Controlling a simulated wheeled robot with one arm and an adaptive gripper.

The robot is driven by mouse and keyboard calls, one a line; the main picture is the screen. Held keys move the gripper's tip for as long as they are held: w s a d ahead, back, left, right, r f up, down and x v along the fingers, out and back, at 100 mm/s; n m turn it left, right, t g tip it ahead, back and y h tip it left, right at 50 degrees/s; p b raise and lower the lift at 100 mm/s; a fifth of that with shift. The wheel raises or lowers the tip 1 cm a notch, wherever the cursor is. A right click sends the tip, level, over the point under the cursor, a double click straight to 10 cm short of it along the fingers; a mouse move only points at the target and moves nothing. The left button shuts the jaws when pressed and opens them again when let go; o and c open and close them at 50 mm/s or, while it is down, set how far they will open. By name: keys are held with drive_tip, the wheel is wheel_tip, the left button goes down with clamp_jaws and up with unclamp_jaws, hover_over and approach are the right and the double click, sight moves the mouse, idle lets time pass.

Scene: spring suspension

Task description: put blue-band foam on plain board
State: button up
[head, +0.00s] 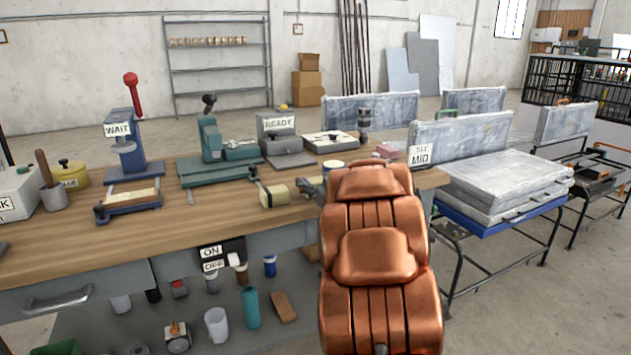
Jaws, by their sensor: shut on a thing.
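My gripper does not show in this head view. No foam with a clear blue band can be made out. A small pale cylinder with a dark blue rim (333,167) stands on the bench, partly hidden; I cannot tell whether it is foam. A pale flat board-like plate (322,144) with a dark knob lies at the back of the bench. I cannot tell whether it is the plain board. Small pink blocks (390,151) lie at the bench's right end.
The wooden bench (230,211) carries a blue press marked WAIT (124,150), a green press (211,135) and a READY stand (279,135). Wrapped slabs lie on a blue-framed cart (505,222) at right. Cups and cans fill the lower shelf (300,335).

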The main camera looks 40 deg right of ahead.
drive_tip(key=shift+f, duration=0.15)
drive_tip(key=o, duration=1)
drive_tip(key=shift+b, duration=0.5)
